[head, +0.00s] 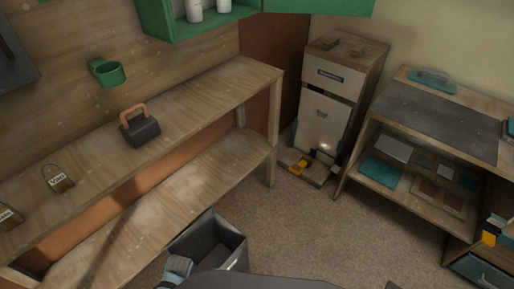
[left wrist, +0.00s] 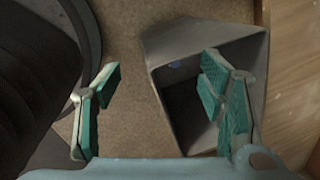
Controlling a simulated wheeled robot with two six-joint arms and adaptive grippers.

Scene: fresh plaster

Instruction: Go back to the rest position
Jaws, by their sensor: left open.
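The right finger overlaps the bin's opening, while the left finger is over the carpet. In the head view the same bin (head: 232,252) stands on the floor at the bottom, in front of the long workbench. A grey and pale blue part at its left edge seems to belong to my left arm. My right gripper does not show.
A wooden workbench (head: 205,105) runs along the left wall, with a dark toolbox-like item (head: 140,127) and tagged padlocks (head: 57,178) on top. A cabinet (head: 325,115) stands in the back corner. A shelf unit (head: 440,100) is at the right. The carpet (head: 330,235) between them is clear.

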